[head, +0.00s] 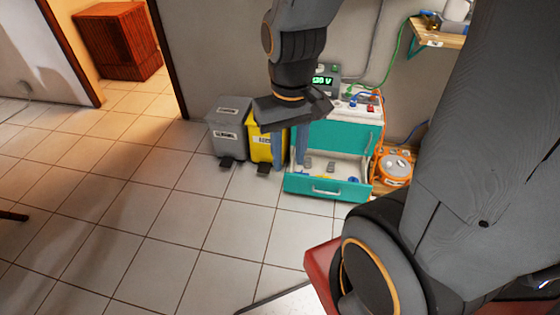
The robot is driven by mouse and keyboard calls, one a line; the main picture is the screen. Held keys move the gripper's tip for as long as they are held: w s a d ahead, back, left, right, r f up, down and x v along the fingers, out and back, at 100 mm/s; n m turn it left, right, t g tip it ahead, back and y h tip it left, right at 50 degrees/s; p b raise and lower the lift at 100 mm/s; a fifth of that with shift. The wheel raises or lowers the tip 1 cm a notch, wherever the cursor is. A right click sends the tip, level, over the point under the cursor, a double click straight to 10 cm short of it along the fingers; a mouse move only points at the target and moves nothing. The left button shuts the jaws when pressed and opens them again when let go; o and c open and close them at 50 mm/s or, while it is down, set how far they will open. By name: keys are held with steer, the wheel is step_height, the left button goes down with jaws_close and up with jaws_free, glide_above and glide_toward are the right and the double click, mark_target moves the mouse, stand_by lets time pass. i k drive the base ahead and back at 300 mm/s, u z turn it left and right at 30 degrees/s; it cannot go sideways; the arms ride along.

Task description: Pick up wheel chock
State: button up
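I cannot clearly identify a wheel chock in the head view. Small grey pieces (331,166) lie in the open drawer of the teal cabinet (340,135), but they are too small to tell what they are. My gripper (290,160) points down in front of the cabinet's left side and the yellow bin. Its two blue-grey fingers are apart with nothing visible between them. The gripper hides part of the drawer's left end and of the bin.
A grey bin (228,125) and a yellow bin (260,150) stand left of the cabinet. An orange cable reel (394,170) sits at its right. A wooden shelf (437,38) is on the wall. The tiled floor (150,220) at left is mostly clear.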

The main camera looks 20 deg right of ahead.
mark_target(307, 162)
steer(key=u, duration=0.05)
steer(key=i, duration=1.1)
steer(key=z, duration=0.65)
